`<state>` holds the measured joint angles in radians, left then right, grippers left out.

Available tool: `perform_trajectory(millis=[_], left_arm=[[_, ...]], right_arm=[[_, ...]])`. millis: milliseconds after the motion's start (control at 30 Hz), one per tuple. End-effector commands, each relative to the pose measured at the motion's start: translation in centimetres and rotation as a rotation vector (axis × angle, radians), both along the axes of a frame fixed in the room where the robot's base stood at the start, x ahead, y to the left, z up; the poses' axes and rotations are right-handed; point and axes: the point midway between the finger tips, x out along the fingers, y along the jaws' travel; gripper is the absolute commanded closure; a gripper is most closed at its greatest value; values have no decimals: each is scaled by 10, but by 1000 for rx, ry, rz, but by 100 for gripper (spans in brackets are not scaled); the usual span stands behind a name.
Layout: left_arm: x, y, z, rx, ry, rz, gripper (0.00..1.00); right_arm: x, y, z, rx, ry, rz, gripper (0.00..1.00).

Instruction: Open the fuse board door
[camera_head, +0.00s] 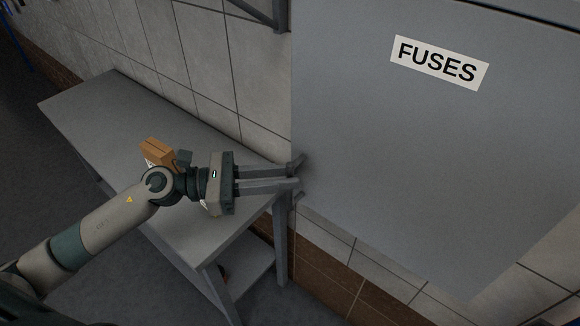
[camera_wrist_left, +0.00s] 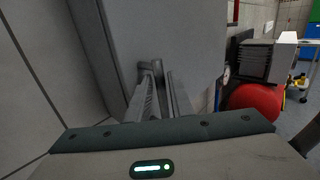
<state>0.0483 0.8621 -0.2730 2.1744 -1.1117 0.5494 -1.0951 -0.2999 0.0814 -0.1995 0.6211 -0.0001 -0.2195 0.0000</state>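The fuse board (camera_head: 430,160) is a large grey box on the tiled wall, with a white FUSES label (camera_head: 440,62) on its door. The door looks closed in the head view. Its grey surface (camera_wrist_left: 185,35) also fills the upper middle of the left wrist view. My left gripper (camera_head: 297,175) is at the lower left edge of the board, fingers pointing right. The fingers (camera_wrist_left: 152,68) lie close together with a narrow gap, their tips at the board's edge. Whether they grip a handle or the edge there is unclear. My right gripper is not in view.
A grey metal table (camera_head: 100,110) stands along the wall below my left arm. An orange-brown block (camera_head: 157,152) shows beside my left wrist. A bracket (camera_head: 265,12) is on the wall above. In the wrist view, a red round object (camera_wrist_left: 252,100) stands at the right.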

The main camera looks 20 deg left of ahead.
Motion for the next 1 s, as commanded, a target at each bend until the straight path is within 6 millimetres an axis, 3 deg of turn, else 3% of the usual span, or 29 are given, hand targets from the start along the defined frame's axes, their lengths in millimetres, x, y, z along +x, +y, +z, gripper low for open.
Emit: perform_trajectory(millis=[200, 500, 533, 600, 1000], left_arm=[[6, -13, 2, 0, -1, 0, 80], [6, -14, 0, 0, -1, 0, 80], [6, -14, 0, 0, -1, 0, 82], [6, -14, 0, 1, 0, 0, 99], [8, -15, 0, 1, 0, 1, 100]], right_arm=[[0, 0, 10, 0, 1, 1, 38], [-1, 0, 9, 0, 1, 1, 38], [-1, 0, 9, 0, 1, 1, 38], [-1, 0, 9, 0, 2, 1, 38], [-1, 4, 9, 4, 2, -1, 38]])
